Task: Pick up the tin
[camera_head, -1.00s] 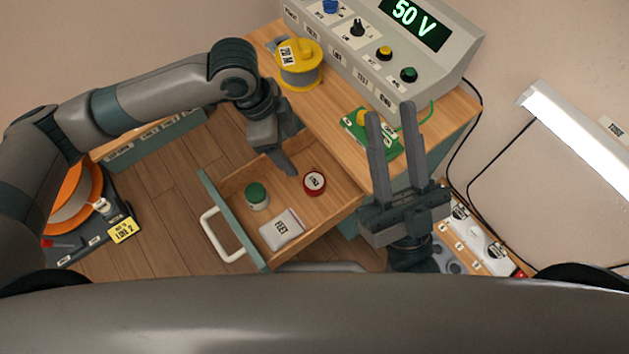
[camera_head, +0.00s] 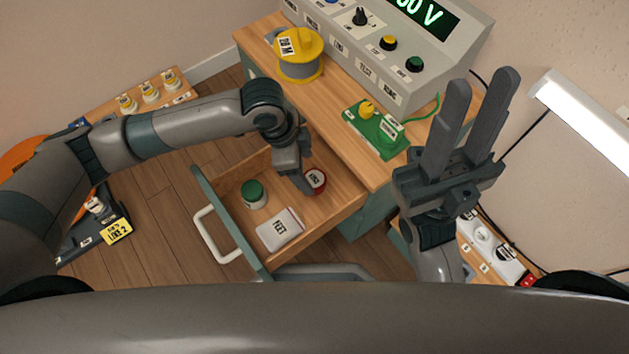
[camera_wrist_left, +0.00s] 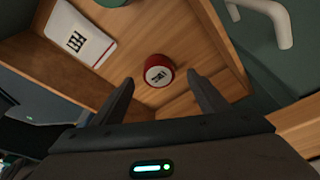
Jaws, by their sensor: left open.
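A small round red tin with a white labelled top (camera_head: 317,181) sits in the open wooden drawer, near its inner right side. It also shows in the left wrist view (camera_wrist_left: 158,72), between and ahead of the fingertips. My left gripper (camera_head: 306,184) is open and reaches down into the drawer beside the tin, partly covering it in the head view. In the left wrist view its fingers (camera_wrist_left: 161,80) stand apart with nothing held. My right gripper (camera_head: 481,82) is open and empty, raised in front of the bench at right.
The drawer (camera_head: 342,208) also holds a green-topped jar (camera_head: 254,194) and a white labelled pouch (camera_head: 280,230). On the bench are a yellow spool (camera_head: 299,58), a green board (camera_head: 377,130) and a grey meter console (camera_head: 408,50).

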